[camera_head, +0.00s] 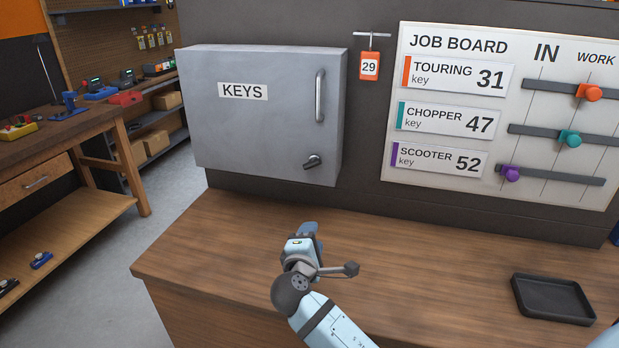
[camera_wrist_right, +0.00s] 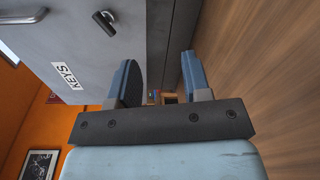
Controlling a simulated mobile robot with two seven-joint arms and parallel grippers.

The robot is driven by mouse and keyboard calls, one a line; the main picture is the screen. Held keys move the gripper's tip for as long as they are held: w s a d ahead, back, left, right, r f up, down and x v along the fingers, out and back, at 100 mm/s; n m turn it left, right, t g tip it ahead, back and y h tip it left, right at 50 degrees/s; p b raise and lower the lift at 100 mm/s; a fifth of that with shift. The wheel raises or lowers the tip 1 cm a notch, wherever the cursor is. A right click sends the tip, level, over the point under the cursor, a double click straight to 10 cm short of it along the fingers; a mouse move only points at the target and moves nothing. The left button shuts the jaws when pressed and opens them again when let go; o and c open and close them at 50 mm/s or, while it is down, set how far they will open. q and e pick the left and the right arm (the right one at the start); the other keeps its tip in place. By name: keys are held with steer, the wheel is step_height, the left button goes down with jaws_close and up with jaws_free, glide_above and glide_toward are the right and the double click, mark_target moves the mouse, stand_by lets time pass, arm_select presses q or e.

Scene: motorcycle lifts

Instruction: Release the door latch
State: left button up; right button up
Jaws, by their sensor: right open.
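The grey KEYS cabinet (camera_head: 265,140) hangs on the dark wall, with its door closed. The door latch (camera_head: 313,161), a small dark turn-lever, is at the door's lower right; it also shows at the top of the right wrist view (camera_wrist_right: 104,22). A vertical bar handle (camera_head: 320,96) is above it. My right gripper (camera_head: 309,228) is above the wooden counter, below and in front of the latch and apart from it. In the right wrist view its two blue fingers (camera_wrist_right: 160,78) are spread with nothing between them. My left gripper is in neither view.
The wooden counter (camera_head: 420,260) is mostly clear. A black tray (camera_head: 553,299) lies at its right. An orange 29 tag (camera_head: 369,66) hangs right of the cabinet, beside the job board (camera_head: 500,190) with coloured sliders. A workbench (camera_head: 60,145) stands at left.

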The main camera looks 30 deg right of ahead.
mark_target(311, 167)
steer(key=w+r+n+t+h, duration=0.2)
steer(key=w+r+n, duration=0.1)
steer(key=w+r, duration=0.25)
steer(key=p+x, duration=0.1)
steer(key=x, duration=0.3)
steer(key=p+x, duration=0.1)
steer(key=x, duration=0.7)
steer(key=shift+w+d+r+p, duration=0.1)
steer(key=shift+d+r+p, duration=0.05)
steer(key=shift+r+p, duration=0.3)
jaws_close()
